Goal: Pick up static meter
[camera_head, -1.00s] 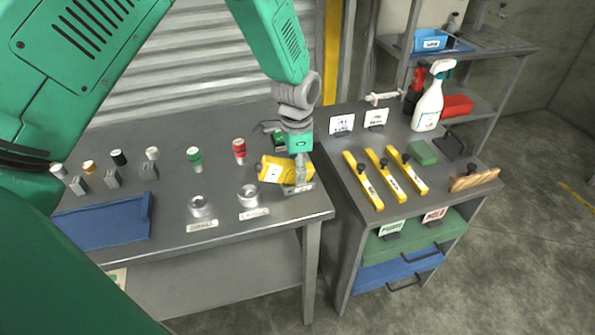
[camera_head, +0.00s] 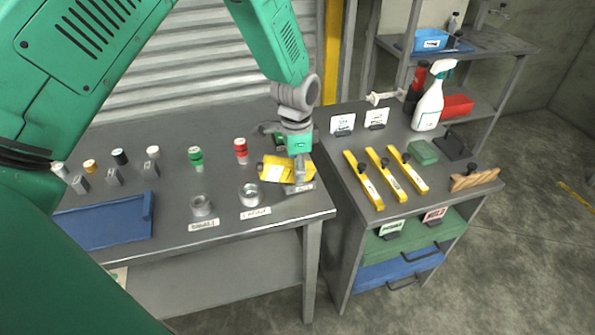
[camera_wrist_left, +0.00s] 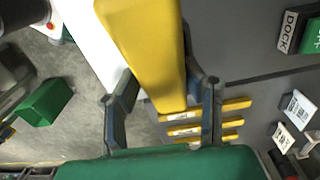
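The static meter is a yellow handheld block with a pale label (camera_head: 275,172), at the right end of the left table. It lies tilted beside a small grey labelled dock (camera_head: 303,189). My left gripper (camera_head: 301,172) reaches down from above at the meter's right side. In the left wrist view, the yellow body (camera_wrist_left: 150,50) fills the space between the two fingers (camera_wrist_left: 160,98), which appear to press on its sides. Whether the meter is clear of the table is hard to tell. My right gripper is not in view.
The right bench holds several yellow bars (camera_head: 384,174), small signs (camera_head: 342,124) and a white spray bottle (camera_head: 428,105).

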